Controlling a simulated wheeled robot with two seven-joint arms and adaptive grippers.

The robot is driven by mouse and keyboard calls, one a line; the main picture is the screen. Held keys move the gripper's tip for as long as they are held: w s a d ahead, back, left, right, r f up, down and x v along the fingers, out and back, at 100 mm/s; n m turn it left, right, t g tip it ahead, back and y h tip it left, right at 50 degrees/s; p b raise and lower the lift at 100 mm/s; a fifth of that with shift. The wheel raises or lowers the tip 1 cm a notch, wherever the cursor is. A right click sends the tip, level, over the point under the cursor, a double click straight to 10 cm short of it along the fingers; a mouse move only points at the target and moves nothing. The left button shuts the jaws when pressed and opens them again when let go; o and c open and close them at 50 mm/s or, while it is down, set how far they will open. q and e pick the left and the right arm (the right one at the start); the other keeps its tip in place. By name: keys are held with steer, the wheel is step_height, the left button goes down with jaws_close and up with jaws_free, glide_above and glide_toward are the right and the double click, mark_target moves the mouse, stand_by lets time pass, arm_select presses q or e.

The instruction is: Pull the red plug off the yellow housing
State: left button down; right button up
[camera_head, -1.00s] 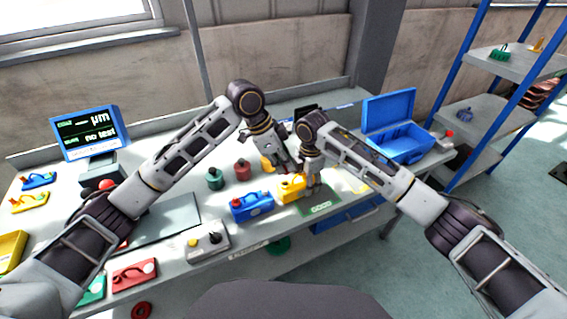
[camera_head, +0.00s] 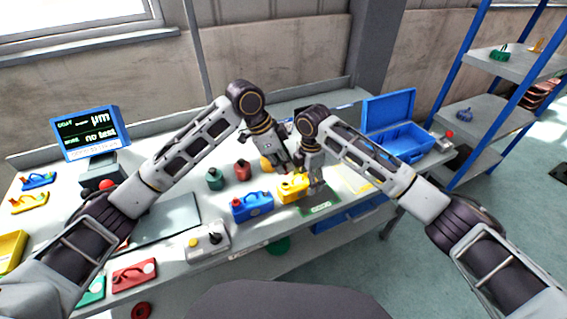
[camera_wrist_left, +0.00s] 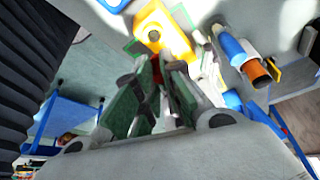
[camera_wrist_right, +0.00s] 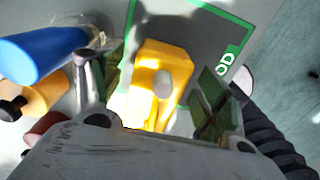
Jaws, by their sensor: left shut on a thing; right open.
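The yellow housing (camera_head: 294,187) stands at the front of the bench, beside a blue one. It also shows in the left wrist view (camera_wrist_left: 170,35) and the right wrist view (camera_wrist_right: 150,80), with a grey round knob on top. My left gripper (camera_wrist_left: 158,80) is shut at the housing's near side. A bit of the red plug (camera_wrist_left: 157,70) shows between its fingertips; the rest is hidden by the fingers. My right gripper (camera_wrist_right: 155,95) is open, with its fingers apart on either side of the housing. I cannot tell whether they touch it.
A blue housing (camera_head: 252,207) stands close on the left, with green (camera_head: 215,178) and red (camera_head: 242,170) pots behind. A green-framed mat (camera_head: 322,206) lies at the right. An open blue case (camera_head: 400,140) stands farther right.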

step_height(320, 180, up, 10)
steer(key=shift+r, duration=0.1)
stand_by(0.4)
